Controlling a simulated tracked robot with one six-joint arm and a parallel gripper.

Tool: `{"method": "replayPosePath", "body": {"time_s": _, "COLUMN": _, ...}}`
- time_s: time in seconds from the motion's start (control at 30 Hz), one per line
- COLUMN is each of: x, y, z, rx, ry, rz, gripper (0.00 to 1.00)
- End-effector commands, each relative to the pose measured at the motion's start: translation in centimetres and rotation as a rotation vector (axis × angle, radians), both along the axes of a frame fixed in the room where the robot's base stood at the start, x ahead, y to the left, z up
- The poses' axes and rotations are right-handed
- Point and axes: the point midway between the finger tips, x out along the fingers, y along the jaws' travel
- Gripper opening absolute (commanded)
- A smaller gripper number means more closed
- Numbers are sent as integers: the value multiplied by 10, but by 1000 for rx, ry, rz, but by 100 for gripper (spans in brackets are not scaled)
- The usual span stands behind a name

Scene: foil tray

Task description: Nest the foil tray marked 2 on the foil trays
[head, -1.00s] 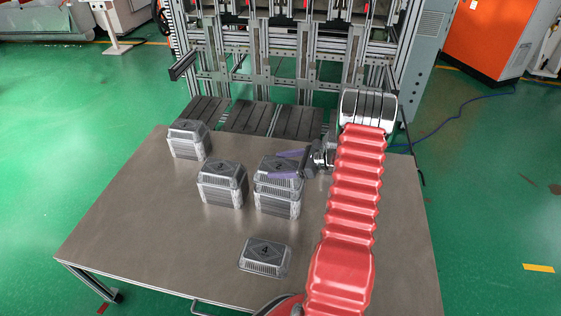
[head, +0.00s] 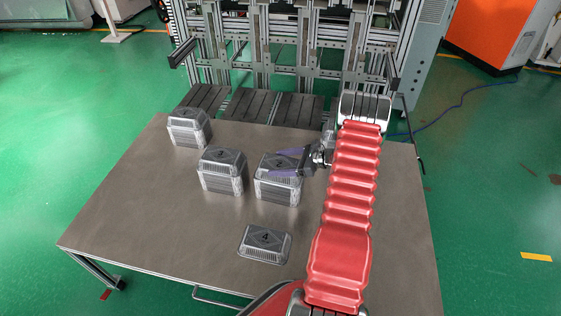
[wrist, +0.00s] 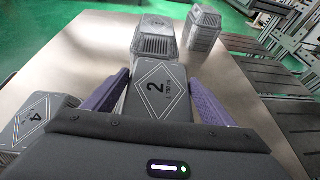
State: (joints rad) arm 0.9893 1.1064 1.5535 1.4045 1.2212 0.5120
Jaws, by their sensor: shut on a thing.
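The grey foil tray marked 2 (head: 267,170) is on top of the right-hand stack of foil trays (head: 278,194) in the head view. It looks level and in line with the stack, with no clear gap under it. My gripper (head: 277,161) reaches in from the right, its purple fingers shut on the tray's two sides. In the wrist view, the tray marked 2 (wrist: 157,95) lies between the fingers of my gripper (wrist: 158,82), its number showing. The stack beneath is hidden there.
A middle stack (head: 223,175) stands close left of the held tray, and another stack (head: 189,130) stands at the back left. A single tray marked 4 (head: 265,242) lies at the front. The table (head: 160,220) is bare at the front left.

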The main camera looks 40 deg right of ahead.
Motion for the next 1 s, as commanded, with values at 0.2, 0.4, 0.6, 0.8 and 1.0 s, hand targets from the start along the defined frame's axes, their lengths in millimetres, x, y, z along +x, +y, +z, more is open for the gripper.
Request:
{"method": "replayPosePath", "body": {"time_s": 0.2, "x": -2, "y": 2, "z": -10, "rx": -2, "ry": 15, "rz": -3, "gripper": 50}}
{"method": "replayPosePath", "body": {"time_s": 0.4, "x": -3, "y": 2, "z": -10, "rx": 0, "ry": 16, "rz": -3, "gripper": 85}}
{"method": "replayPosePath", "body": {"time_s": 0.6, "x": -2, "y": 1, "z": -8, "rx": -1, "ry": 11, "rz": -2, "gripper": 99}}
{"method": "replayPosePath", "body": {"time_s": 0.8, "x": -2, "y": 1, "z": -7, "rx": -1, "ry": 10, "rz": -3, "gripper": 100}}
{"method": "replayPosePath", "body": {"time_s": 1.0, "x": -6, "y": -3, "z": -4, "rx": -1, "ry": 9, "rz": -4, "gripper": 100}}
